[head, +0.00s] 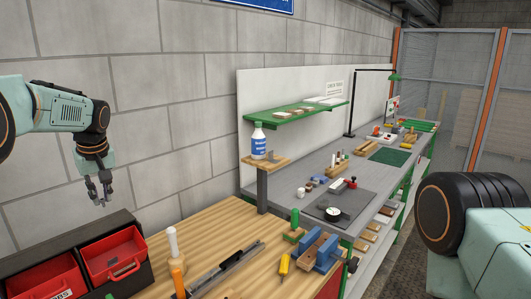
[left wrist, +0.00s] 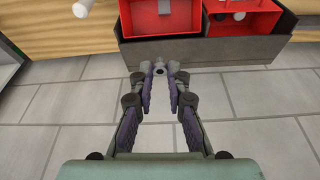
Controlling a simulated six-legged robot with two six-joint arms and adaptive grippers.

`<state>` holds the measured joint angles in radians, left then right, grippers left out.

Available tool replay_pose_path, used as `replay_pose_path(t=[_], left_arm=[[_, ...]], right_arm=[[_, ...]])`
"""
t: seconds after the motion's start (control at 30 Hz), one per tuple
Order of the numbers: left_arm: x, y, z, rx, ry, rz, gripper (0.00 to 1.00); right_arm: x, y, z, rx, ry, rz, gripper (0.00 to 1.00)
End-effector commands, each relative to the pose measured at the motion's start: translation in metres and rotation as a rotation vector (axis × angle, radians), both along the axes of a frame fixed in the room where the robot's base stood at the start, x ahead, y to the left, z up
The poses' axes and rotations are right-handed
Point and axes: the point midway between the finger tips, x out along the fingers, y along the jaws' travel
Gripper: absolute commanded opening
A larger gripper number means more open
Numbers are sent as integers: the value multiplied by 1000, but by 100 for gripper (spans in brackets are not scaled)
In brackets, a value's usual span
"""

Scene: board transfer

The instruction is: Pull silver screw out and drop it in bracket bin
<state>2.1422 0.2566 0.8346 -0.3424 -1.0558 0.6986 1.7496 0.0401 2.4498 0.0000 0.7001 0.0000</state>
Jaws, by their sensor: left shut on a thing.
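My left gripper (head: 100,201) hangs fingers-down above and behind the red bins, in front of the wall. In the left wrist view its fingers (left wrist: 160,75) are closed in on a small silver screw (left wrist: 159,66), whose round end shows between the tips. The screw is too small to make out in the head view. A red bin (head: 128,236) holds a flat grey piece and seems to be the bracket bin; its label is not readable. It also shows in the left wrist view (left wrist: 197,22), beyond the fingertips and apart from them. My right gripper is out of view.
A second red bin (head: 50,261), with a partly hidden label, shares the black holder (head: 149,277). A white-handled tool (head: 172,243), an orange-handled tool (head: 178,280) and a wooden block with blue jaws (head: 327,253) are on the wooden bench. Air around the left gripper is clear.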

Motion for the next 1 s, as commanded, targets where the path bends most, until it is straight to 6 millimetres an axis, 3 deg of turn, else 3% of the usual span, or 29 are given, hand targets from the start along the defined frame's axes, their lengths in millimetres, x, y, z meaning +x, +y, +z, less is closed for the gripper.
replay_pose_path(t=[0.7, 1.0], left_arm=[[1, 0, -84, 0, 1, 0, 0], [2, 0, -98, 1, 1, -1, 0]], right_arm=[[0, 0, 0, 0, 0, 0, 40], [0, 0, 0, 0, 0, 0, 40]])
